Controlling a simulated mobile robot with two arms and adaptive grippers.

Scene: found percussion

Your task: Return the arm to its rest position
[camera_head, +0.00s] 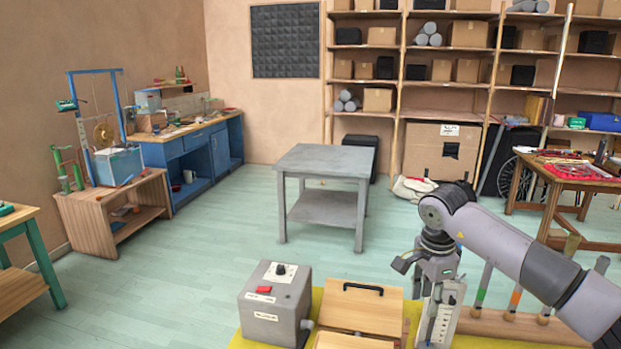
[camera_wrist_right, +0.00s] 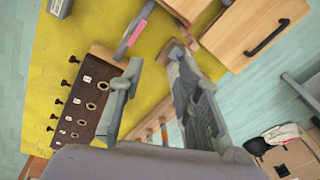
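My right arm (camera_head: 500,240) reaches in from the right in the head view. Its gripper (camera_head: 428,276) points down above the yellow mat, near the wooden box with a black handle (camera_head: 362,304). In the right wrist view the two fingers of this gripper (camera_wrist_right: 155,62) stand apart. Yellow mat shows between them, and I see nothing held. My left arm and its gripper are in neither view.
A grey box with a red button (camera_head: 275,300) stands left of the wooden box. Coloured sticks in a wooden base (camera_head: 520,324) are close on the right. A dark panel with several knobs (camera_wrist_right: 92,100) lies left of the fingers. Floor beyond is clear up to a grey table (camera_head: 325,160).

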